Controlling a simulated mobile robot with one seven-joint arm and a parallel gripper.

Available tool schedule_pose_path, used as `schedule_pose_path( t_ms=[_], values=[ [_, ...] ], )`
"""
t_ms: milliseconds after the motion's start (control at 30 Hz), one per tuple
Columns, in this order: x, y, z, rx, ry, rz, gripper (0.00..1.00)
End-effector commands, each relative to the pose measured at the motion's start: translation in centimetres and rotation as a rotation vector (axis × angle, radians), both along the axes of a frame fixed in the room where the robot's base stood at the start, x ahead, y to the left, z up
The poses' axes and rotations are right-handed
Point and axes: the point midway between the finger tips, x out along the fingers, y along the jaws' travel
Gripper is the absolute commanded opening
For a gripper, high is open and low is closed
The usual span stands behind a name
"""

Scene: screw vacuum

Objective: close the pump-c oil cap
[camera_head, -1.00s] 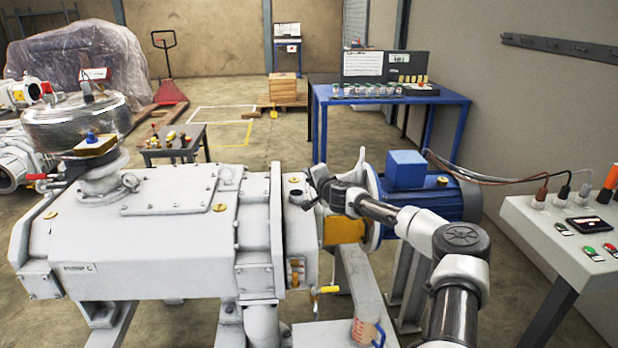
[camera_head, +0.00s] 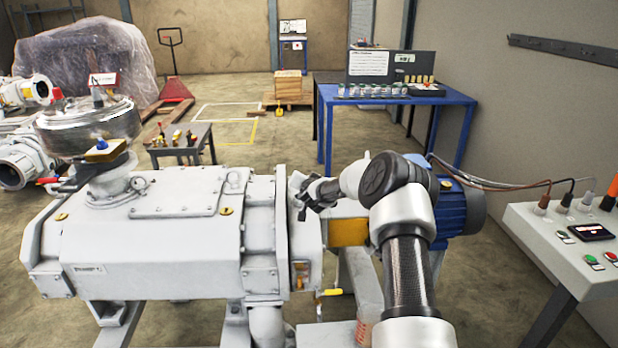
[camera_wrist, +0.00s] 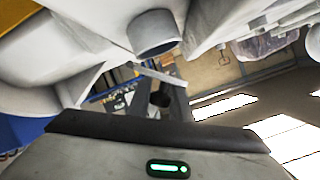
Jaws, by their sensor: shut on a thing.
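Pump C (camera_head: 150,240) is the grey machine across the left and middle of the head view. Its round end housing (camera_head: 308,240) is beside the blue motor (camera_head: 458,210). My gripper (camera_head: 303,206) is over the top of this housing and hides the filler spot there. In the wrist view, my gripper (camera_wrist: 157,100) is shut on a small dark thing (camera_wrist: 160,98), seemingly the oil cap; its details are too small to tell. A grey round neck (camera_wrist: 155,32) shows above the fingers in that view, apart from them.
A yellow-handled valve (camera_head: 330,292) sticks out low on the housing. A grey control console (camera_head: 570,240) stands at the right. A blue bench (camera_head: 390,98) and a small tool table (camera_head: 180,140) stand behind. A clear jug (camera_head: 364,330) is partly hidden by my arm.

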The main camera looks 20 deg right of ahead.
Motion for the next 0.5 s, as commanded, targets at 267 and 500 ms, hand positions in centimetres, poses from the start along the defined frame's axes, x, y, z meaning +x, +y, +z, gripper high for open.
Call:
schedule_pose_path(
  t_ms=[267, 500],
  values=[
    [0.4, 1.3, -0.2, -0.257, 0.071, 0.006, 0.0],
    [0.5, 1.8, -1.0, -0.448, 0.127, 0.005, 0.0]
  ],
)
